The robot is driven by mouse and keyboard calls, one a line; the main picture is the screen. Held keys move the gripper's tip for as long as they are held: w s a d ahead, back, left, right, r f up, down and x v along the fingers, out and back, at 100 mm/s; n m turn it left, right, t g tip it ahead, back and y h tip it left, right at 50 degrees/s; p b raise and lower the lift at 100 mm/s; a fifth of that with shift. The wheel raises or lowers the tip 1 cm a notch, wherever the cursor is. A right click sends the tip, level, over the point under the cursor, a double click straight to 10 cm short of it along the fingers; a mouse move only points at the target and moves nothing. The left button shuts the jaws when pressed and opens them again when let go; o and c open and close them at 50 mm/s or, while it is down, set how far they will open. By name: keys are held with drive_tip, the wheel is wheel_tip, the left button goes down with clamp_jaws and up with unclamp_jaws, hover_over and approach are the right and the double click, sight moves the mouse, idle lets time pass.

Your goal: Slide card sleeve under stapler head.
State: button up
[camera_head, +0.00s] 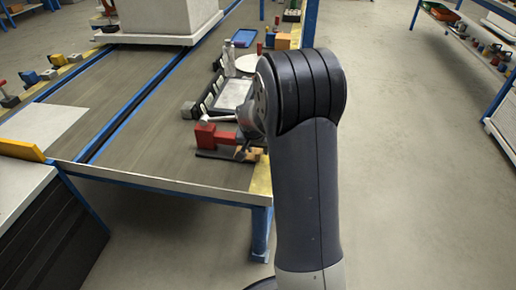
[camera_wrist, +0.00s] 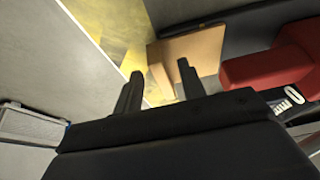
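The red stapler (camera_head: 216,135) sits on a dark base near the table's front right corner; its red body (camera_wrist: 282,62) is at the right of the wrist view. A tan piece, which looks like the card sleeve (camera_wrist: 200,45), lies ahead of my fingers, left of the red body. It shows small in the head view (camera_head: 252,154). My gripper (camera_wrist: 160,82) has its fingers apart, with a narrow tan part between them and small gaps visible at its sides. Its fingers (camera_head: 243,150) are right of the stapler, partly hidden by my arm. Contact under the stapler head is not visible.
A yellow strip (camera_wrist: 122,32) runs along the table edge beneath the gripper. Behind the stapler stand a dark rack (camera_head: 207,104), a pale bottle (camera_head: 229,60) and a blue tray (camera_head: 244,38). The grey table surface (camera_head: 150,120) left of the stapler is clear.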

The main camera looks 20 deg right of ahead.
drive_tip(key=p+v, duration=0.3)
drive_tip(key=v, duration=0.7)
drive_tip(key=shift+r, duration=0.4)
drive_tip(key=shift+s, duration=0.1)
